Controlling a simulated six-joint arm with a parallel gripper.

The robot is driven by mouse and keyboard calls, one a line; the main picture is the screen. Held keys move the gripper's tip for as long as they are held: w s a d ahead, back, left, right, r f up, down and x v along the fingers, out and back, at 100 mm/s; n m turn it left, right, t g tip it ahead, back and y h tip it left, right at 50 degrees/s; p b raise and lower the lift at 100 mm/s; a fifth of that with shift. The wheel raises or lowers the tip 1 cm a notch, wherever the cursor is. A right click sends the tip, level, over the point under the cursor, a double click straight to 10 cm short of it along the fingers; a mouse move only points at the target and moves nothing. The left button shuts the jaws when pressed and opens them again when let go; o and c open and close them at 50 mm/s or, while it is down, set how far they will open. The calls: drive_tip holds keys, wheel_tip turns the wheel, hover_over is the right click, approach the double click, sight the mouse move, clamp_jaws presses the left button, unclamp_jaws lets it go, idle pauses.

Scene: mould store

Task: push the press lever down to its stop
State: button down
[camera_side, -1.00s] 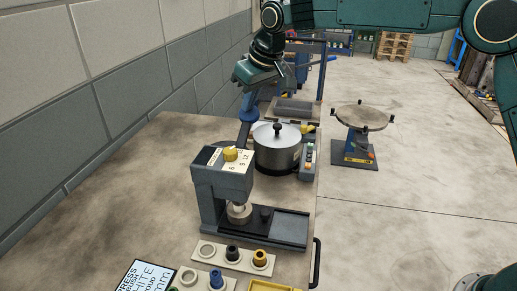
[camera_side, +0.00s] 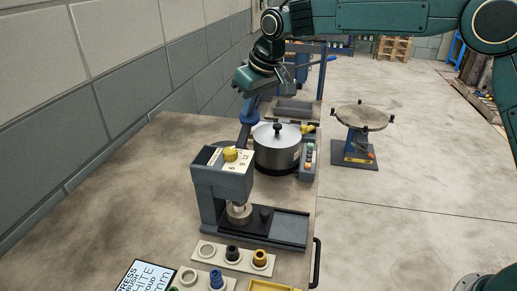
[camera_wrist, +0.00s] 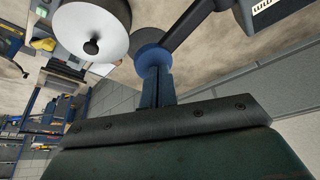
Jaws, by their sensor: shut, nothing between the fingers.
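The press (camera_side: 222,185) is a grey machine with a yellow dial on top, standing on the bench. Its dark lever (camera_side: 245,134) slopes up behind the head to a round blue knob (camera_side: 249,117). In the wrist view the lever (camera_wrist: 190,24) runs from the upper right to the blue knob (camera_wrist: 151,50). My gripper (camera_side: 251,104) points down with its fingers shut and empty, its tips right at the top of the knob. In the wrist view my gripper (camera_wrist: 157,77) overlaps the knob; whether the tips touch it I cannot tell.
A lidded metal pot (camera_side: 277,150) stands close to the right of the lever. A control box with buttons (camera_side: 308,158) is beside it. A rack with coloured bushings (camera_side: 232,255) lies in front of the press. The wall (camera_side: 110,75) runs along the left.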

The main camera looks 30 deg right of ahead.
sight(250, 119)
drive_tip(key=shift+f, duration=0.8)
drive_tip(key=shift+s+a+f, duration=0.1)
drive_tip(key=shift+s+f, duration=0.05)
drive_tip(key=shift+f, duration=0.65)
idle(1.0)
drive_tip(key=shift+r, duration=0.2)
idle(0.5)
drive_tip(key=shift+w+r, duration=0.2)
drive_tip(key=shift+r, duration=3.55)
